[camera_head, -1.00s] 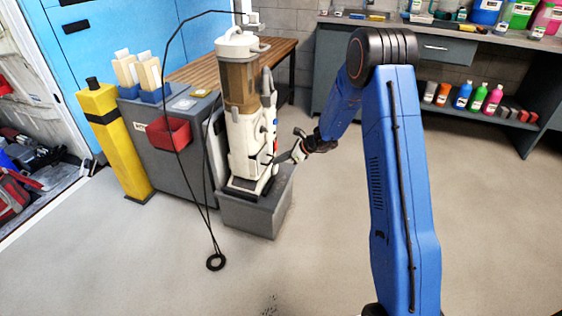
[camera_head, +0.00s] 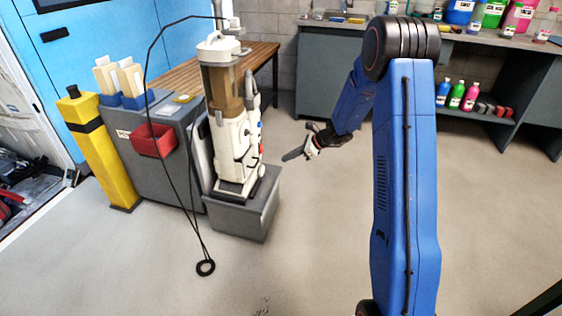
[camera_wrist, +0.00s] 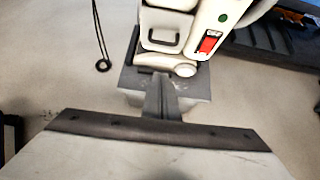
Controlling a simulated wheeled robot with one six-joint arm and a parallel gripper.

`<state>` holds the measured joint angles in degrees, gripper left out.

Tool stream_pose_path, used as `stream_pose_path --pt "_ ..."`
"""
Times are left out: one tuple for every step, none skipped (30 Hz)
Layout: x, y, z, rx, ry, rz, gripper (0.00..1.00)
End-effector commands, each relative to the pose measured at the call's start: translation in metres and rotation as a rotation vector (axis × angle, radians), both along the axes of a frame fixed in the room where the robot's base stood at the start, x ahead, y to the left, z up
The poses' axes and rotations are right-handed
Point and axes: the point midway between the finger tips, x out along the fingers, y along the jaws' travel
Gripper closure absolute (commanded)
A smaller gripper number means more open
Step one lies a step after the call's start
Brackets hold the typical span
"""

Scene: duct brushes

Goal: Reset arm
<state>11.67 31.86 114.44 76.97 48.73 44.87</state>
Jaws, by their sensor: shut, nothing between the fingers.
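My gripper (camera_head: 293,155) is at the end of my blue arm, right of a white upright machine (camera_head: 234,150) with a brown clear canister. It is shut and empty, with open floor under it and a gap between its tip and the machine. In the wrist view my gripper's dark fingers (camera_wrist: 160,100) are together and point toward the machine's lower body (camera_wrist: 172,30), which has a red switch and a green dot. The machine stands on a grey block (camera_head: 240,215); the block also shows in the wrist view (camera_wrist: 192,84).
A grey cabinet (camera_head: 170,170) with a red bin (camera_head: 152,140) and a yellow post (camera_head: 98,155) stand left of the machine. A black cord with a ring (camera_head: 205,267) hangs near the block. A workbench (camera_head: 330,75) runs along the back. The floor in front is clear.

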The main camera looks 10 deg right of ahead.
Motion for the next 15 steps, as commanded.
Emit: stream_pose_path --pt "-0.001 -0.002 0.003 0.001 -0.001 -0.001 1.00" --pt "-0.002 -0.003 0.004 0.001 -0.001 -0.001 1.00" --pt "-0.002 -0.004 0.005 0.001 0.000 0.000 1.00" --pt "-0.003 -0.005 0.005 0.001 0.000 0.000 1.00" --pt "-0.003 -0.005 0.006 0.001 0.000 0.000 1.00" --pt "-0.004 -0.005 0.006 0.000 -0.001 0.001 1.00" --pt "-0.004 -0.005 0.008 -0.002 -0.003 0.004 1.00" --pt "-0.005 -0.005 0.009 -0.004 -0.006 0.009 1.00" --pt "-0.008 -0.003 0.013 -0.011 -0.012 0.020 1.00" --pt "-0.010 -0.002 0.017 -0.018 -0.020 0.031 1.00" --pt "-0.013 0.000 0.022 -0.026 -0.031 0.045 1.00" --pt "-0.019 0.002 0.030 -0.040 -0.045 0.069 1.00" --pt "-0.024 0.004 0.037 -0.052 -0.058 0.088 1.00" --pt "-0.030 0.006 0.044 -0.067 -0.072 0.112 1.00" --pt "-0.038 0.010 0.055 -0.087 -0.093 0.145 1.00"
